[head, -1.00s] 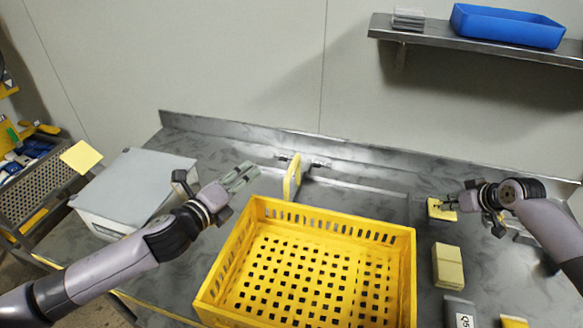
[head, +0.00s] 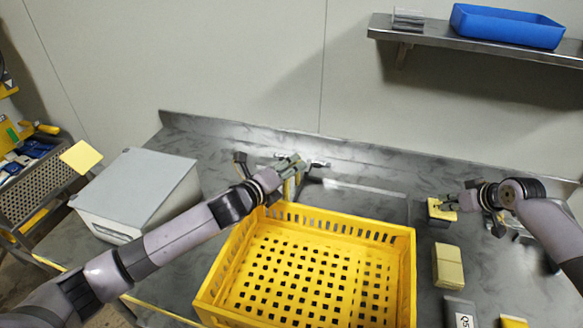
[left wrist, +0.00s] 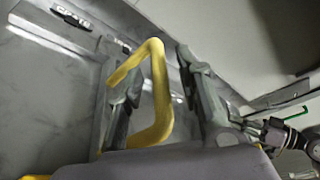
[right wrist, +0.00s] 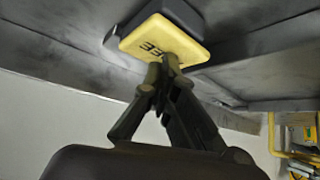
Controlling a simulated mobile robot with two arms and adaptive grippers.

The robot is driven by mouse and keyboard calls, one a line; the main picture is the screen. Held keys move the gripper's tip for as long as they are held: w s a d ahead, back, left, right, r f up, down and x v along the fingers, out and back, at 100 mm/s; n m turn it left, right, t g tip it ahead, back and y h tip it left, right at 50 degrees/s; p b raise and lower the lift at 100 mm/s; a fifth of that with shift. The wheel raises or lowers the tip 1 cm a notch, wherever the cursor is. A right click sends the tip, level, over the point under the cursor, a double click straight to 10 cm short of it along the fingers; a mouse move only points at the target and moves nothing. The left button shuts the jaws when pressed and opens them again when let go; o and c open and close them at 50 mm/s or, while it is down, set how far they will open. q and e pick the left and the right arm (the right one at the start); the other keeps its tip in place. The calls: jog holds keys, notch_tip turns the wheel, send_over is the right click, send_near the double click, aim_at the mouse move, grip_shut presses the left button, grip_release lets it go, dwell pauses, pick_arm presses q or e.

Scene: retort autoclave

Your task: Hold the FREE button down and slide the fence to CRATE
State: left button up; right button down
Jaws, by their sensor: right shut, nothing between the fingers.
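The yellow fence (head: 291,188) stands on the bench behind the yellow crate and is partly covered by my left gripper (head: 290,163). In the left wrist view the fence (left wrist: 160,95) rises between the two spread fingers (left wrist: 162,90); whether either finger touches it I cannot tell. The yellow FREE button (head: 437,215) sits on a dark housing at the right of the bench. My right gripper (head: 448,204) is shut, its tips at the button. In the right wrist view the tips (right wrist: 166,60) meet the button face (right wrist: 145,38) and hide part of its lettering.
The yellow crate (head: 407,270) fills the front middle of the bench. A grey-lidded box (head: 135,190) stands at left. Yellow blocks (head: 448,265) lie at right. A shelf with a blue tray (head: 507,25) hangs above. The bench behind the crate is mostly clear.

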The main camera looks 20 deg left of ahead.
pick_arm(q)
jog(key=shift+w+d, duration=0.15)
jog(key=shift+w, duration=0.3)
grip_shut()
dwell(0.7)
